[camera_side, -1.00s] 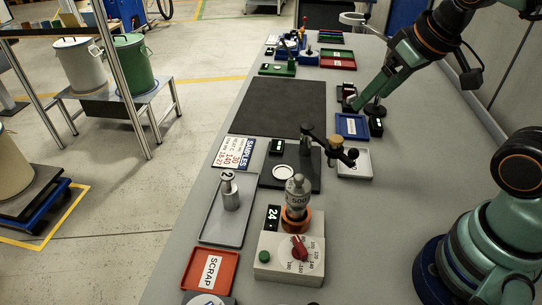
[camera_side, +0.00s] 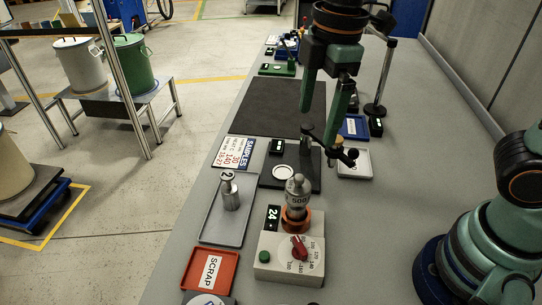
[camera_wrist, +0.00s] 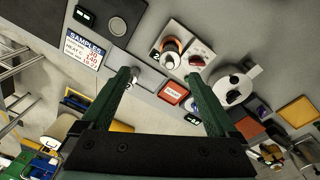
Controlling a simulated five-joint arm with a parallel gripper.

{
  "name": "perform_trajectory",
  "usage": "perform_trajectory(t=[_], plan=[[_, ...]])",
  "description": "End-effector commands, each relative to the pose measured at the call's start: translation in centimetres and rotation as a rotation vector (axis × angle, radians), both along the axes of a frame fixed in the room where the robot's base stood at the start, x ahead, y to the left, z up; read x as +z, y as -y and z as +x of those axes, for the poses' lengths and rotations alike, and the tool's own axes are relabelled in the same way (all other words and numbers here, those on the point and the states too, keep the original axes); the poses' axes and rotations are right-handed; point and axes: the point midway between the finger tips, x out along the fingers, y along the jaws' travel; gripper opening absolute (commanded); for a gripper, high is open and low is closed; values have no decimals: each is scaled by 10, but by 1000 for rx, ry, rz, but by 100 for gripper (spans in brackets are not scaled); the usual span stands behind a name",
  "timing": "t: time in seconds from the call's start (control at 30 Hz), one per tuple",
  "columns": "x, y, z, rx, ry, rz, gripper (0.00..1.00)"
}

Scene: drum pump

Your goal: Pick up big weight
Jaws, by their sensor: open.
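A grey metal weight marked 500 (camera_side: 298,190) stands upright on the orange ring of a white device with a red knob. It also shows in the wrist view (camera_wrist: 171,45). A second metal weight, marked 2 (camera_side: 229,192), stands on a grey tray (camera_side: 239,235) to its left. In the wrist view it is partly hidden near the left finger. I cannot tell for sure which is the big weight. My gripper (camera_side: 321,146) points down, open and empty, above the table beyond both weights. In the wrist view its fingers (camera_wrist: 159,76) are spread wide, with nothing between them.
The red SCRAP tray (camera_side: 210,269) is near the front. A dark stand with a post and arm (camera_side: 314,150) rises close to my gripper. A blue tray (camera_side: 354,127) and a white tray (camera_side: 360,166) lie to the right. The black mat (camera_side: 265,105) is clear.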

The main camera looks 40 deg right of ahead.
Motion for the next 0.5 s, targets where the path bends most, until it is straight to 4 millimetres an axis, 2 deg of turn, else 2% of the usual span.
perform_trajectory(t=[0.03, 0.1, 0.2, 0.33, 0.5], plan=[[-2, -13, -1, 94, -28, -18, 94], [-3, -23, -3, 193, -52, -35, 94], [-5, -32, -5, 272, -71, -47, 94], [-18, -33, -6, 295, -81, -52, 94], [-48, -32, -6, 292, -81, -52, 94]])
